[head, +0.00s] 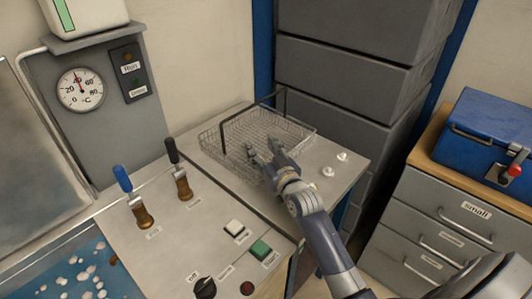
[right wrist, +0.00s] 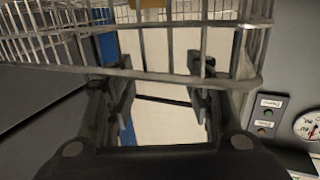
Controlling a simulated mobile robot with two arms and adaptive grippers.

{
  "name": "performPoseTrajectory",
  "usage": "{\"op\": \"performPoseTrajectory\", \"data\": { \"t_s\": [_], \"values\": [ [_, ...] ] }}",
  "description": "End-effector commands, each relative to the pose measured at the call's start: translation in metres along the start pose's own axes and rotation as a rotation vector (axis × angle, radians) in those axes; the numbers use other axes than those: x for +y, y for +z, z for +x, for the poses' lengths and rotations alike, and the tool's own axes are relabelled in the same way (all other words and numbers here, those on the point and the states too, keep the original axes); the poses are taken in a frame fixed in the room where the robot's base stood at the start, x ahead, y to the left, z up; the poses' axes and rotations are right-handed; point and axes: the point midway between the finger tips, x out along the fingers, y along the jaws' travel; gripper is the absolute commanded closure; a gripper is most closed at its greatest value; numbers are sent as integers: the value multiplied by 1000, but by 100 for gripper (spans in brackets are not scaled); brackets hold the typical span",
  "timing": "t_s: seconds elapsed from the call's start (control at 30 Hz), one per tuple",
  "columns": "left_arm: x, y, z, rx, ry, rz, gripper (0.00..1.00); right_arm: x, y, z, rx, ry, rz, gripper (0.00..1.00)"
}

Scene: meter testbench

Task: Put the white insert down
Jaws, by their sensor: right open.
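Two small white round pieces, which look like white inserts, sit on the grey bench top right of the wire basket: one at the back (head: 342,156) and one nearer (head: 328,171). The wire basket (head: 300,124) stands on the bench with its dark handle up. My right gripper (head: 262,150) is open at the basket's near right side, its fingers overlapping the mesh in the head view. My left gripper is out of view.
The control panel has a blue-knobbed lever (head: 122,178), a black-knobbed lever (head: 172,150) and a green button (head: 260,250). Grey drawers (head: 340,75) stand close behind the bench. A blue toolbox (head: 485,135) sits on the cabinet at right.

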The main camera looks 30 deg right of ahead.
Motion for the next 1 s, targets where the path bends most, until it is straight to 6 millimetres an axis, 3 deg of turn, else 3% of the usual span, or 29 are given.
{"op": "performPoseTrajectory", "data": {
  "t_s": [0.13, 0.5, 0.7, 1.0],
  "values": [
    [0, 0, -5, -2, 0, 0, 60, -1, -8, -4, -9, -1, 3, 52],
    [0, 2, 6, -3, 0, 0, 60, 0, -6, -79, -5, 0, 0, 52],
    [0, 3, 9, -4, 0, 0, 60, 0, -8, -108, -4, -1, 2, 52],
    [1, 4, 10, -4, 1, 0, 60, 0, -10, -121, -2, -1, 2, 52]
  ]
}}
